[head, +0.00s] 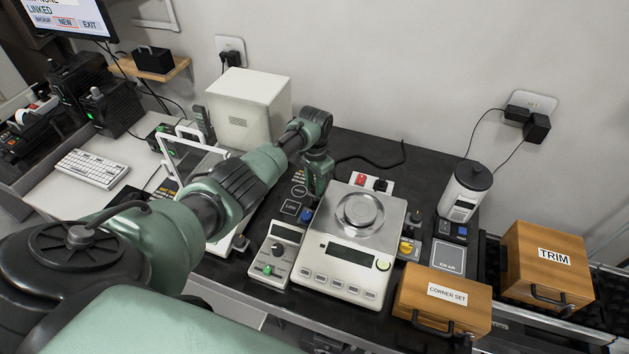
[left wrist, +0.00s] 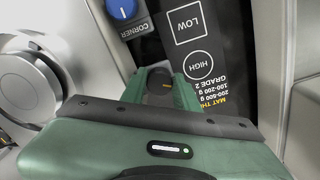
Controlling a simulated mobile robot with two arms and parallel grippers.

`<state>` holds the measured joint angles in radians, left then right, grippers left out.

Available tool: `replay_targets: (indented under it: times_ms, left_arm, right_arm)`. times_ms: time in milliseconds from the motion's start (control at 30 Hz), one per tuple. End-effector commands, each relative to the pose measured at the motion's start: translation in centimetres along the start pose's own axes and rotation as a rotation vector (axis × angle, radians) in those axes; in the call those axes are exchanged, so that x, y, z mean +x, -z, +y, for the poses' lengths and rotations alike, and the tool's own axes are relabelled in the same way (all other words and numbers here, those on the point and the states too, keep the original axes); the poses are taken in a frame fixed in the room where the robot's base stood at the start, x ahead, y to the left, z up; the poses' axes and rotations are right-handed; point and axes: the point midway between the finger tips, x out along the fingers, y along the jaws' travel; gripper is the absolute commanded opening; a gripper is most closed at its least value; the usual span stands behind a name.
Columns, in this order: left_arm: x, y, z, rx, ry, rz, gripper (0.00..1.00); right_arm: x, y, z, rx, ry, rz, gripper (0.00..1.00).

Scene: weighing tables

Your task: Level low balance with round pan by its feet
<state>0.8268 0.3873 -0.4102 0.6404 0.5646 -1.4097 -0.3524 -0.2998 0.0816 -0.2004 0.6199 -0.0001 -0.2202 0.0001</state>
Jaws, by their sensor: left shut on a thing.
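The low balance (head: 343,283) with a round pan (head: 358,210) stands on the dark table, with a display and a row of buttons in front. A round yellow-green spot (head: 383,266) shows at its front right corner; its detail is too small to read. My left gripper (head: 316,188) is low beside the balance's back left side. In the left wrist view its fingers (left wrist: 162,88) are closed about a small dark round piece (left wrist: 160,82), apparently a foot knob, mostly hidden. The pan (left wrist: 22,88) shows left there. My right gripper is not in view.
A CORNER SET box (head: 441,299), a TRIM box (head: 546,264) and a white canister (head: 465,192) stand to the right. A white cabinet (head: 246,108) is behind my arm.

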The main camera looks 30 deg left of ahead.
Motion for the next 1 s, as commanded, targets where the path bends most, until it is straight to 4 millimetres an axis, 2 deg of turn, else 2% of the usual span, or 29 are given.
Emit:
replay_targets:
  times_ms: [400, 967, 1000]
  left_arm:
    - [0.02, -0.02, 0.13, -0.191, -0.001, -0.001, 0.00]
    - [0.04, -0.01, 0.10, -0.218, -0.001, -0.001, 0.00]
    - [0.04, -0.01, 0.10, -0.218, -0.001, -0.001, 0.38]
  right_arm:
    - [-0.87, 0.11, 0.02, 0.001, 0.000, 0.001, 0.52]
    - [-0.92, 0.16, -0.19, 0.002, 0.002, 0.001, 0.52]
    - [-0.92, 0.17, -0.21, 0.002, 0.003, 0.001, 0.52]
